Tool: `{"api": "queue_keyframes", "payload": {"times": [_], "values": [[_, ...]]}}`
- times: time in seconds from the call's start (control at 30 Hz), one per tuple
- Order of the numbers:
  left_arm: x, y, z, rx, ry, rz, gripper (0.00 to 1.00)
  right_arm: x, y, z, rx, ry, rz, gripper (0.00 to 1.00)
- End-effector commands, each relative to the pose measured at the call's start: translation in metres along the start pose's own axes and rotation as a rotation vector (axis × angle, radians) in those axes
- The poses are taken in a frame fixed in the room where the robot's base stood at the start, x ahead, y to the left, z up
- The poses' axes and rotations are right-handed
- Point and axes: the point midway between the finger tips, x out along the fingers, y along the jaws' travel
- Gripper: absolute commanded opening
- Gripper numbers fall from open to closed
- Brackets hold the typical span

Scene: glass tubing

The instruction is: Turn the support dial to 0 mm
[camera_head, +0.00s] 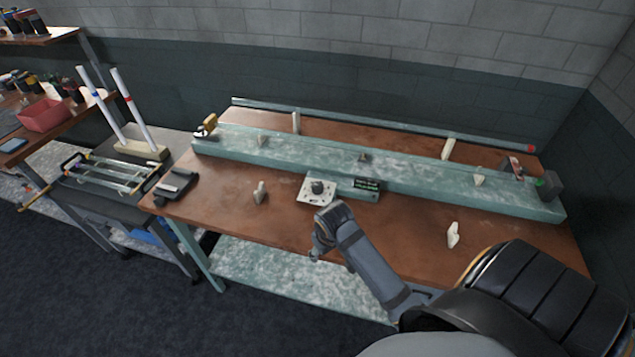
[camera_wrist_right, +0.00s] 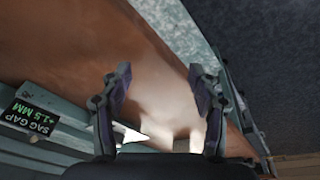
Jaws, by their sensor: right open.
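The dial is a dark round knob (camera_head: 318,187) on a pale square plate (camera_head: 309,196) at the front middle of the bench. A small display (camera_head: 367,184) sits just right of it; in the right wrist view the display (camera_wrist_right: 32,117) reads SAG GAP +1.5 MM. My right arm reaches in from the lower right, its wrist end just in front of the dial plate. My right gripper (camera_wrist_right: 160,80) is open, its fingers apart above the bench. A pale shape lies between and below the fingers; I cannot tell whether it is the dial plate. My left gripper is out of view.
A long green beam (camera_head: 430,181) with small supports runs along the bench (camera_head: 225,195). A glass tube (camera_head: 375,122) lies behind it. Loose pale supports stand at the front (camera_head: 260,192) and right (camera_head: 453,235). A side cart with rods (camera_head: 132,110) stands left.

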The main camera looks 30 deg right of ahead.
Motion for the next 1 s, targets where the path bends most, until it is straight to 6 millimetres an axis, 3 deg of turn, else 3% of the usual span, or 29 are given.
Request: {"api": "queue_keyframes", "payload": {"times": [0.27,0.4,0.53,0.73,0.87,1.0], "values": [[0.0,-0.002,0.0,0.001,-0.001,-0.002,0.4,0.011,0.035,-0.086,0.121,-0.077,0.019,0.61],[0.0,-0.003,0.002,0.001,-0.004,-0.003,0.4,-0.009,0.068,-0.152,0.247,-0.142,0.015,0.61],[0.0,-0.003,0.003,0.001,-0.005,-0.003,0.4,-0.04,0.094,-0.197,0.363,-0.202,-0.01,0.61],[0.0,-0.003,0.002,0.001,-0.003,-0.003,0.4,-0.069,0.11,-0.223,0.444,-0.245,-0.041,0.61],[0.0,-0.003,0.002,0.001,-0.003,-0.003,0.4,-0.071,0.112,-0.224,0.45,-0.25,-0.043,0.61],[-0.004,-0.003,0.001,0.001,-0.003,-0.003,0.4,-0.06,0.11,-0.221,0.449,-0.253,-0.042,0.61]]}}
